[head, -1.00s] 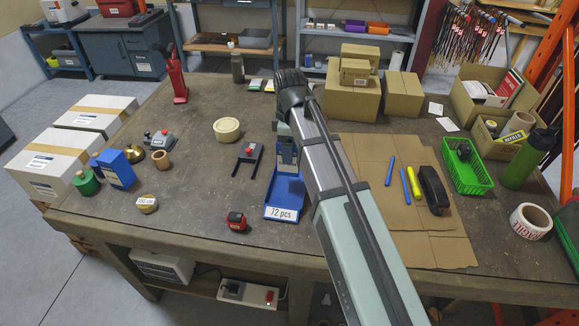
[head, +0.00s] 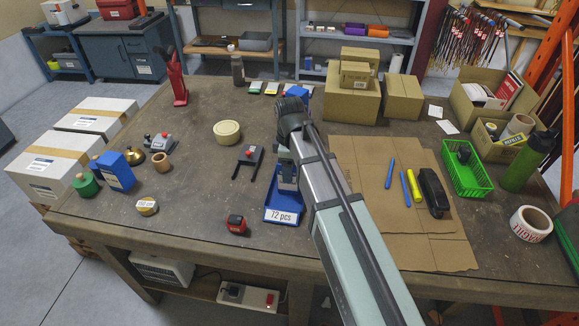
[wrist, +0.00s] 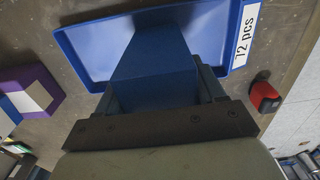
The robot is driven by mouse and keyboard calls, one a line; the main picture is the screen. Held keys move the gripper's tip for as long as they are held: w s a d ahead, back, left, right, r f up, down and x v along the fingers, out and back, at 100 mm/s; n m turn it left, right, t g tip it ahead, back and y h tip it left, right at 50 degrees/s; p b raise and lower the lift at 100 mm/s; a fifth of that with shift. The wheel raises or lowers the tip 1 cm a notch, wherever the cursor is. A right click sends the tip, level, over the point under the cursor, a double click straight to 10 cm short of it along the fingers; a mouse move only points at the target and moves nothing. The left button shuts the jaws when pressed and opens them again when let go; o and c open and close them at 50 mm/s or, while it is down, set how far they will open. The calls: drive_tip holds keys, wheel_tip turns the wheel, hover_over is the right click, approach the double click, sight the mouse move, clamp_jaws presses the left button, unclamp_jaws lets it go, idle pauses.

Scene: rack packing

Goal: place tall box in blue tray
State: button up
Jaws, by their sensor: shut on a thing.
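The blue tray (head: 288,214), with a "72 pcs" label on its front, lies on the workbench near the middle. Its rim (wrist: 90,75) also shows in the wrist view. My gripper (head: 287,185) is over the tray, partly hidden behind my arm in the head view. In the wrist view my gripper (wrist: 160,92) is shut on a dark blue tall box (wrist: 155,65), which extends from between the fingers towards the tray. I cannot tell whether the box touches the tray floor.
A dark forked item (head: 248,160) lies left of the tray, and a red tape measure (head: 236,223) is at its front left. Cardboard sheets (head: 350,215) with pens lie to the right. Another blue box (head: 118,170) stands at the far left. Cardboard boxes (head: 352,100) stand behind.

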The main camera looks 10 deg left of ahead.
drive_tip(key=shift+f, duration=0.1)
drive_tip(key=o, duration=1.3)
wheel_tip(320, 180, up, 12)
drive_tip(key=shift+r, duration=0.15)
